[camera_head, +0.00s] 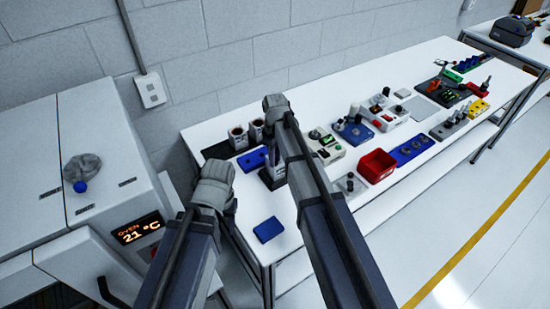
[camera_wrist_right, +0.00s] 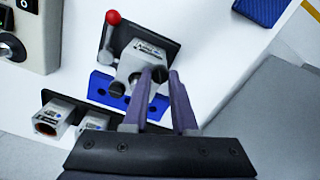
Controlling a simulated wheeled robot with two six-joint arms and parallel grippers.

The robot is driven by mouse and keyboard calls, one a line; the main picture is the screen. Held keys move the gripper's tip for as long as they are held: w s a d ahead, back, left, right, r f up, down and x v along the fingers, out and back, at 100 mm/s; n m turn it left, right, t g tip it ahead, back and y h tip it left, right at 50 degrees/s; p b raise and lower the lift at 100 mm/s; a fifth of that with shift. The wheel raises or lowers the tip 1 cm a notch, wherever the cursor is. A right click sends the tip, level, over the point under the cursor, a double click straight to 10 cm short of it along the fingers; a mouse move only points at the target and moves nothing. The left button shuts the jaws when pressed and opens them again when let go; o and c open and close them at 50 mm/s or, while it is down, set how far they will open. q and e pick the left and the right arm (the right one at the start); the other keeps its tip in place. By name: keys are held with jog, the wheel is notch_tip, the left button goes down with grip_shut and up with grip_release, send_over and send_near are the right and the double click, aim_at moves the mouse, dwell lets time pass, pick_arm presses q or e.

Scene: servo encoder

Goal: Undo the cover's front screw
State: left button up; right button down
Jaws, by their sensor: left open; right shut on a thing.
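A grey servo unit with a white label (camera_wrist_right: 146,58) stands on a black stand with a red-knobbed lever (camera_wrist_right: 113,17). In the head view the unit (camera_head: 268,178) is partly behind my right arm. My right gripper (camera_wrist_right: 159,72) is shut at the unit's near face on a small dark round knob, seemingly the front screw. Another dark knob (camera_wrist_right: 117,88) sticks out to its left.
A blue rack with holes (camera_wrist_right: 100,85) lies beside the unit. Two grey housings (camera_head: 238,138) stand in a black tray. A blue pad (camera_head: 268,229) lies near the table's front edge. A red bin (camera_head: 376,166) and several devices stand to the right. An oven is at left.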

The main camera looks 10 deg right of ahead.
jog(key=c, duration=0.7)
grip_release()
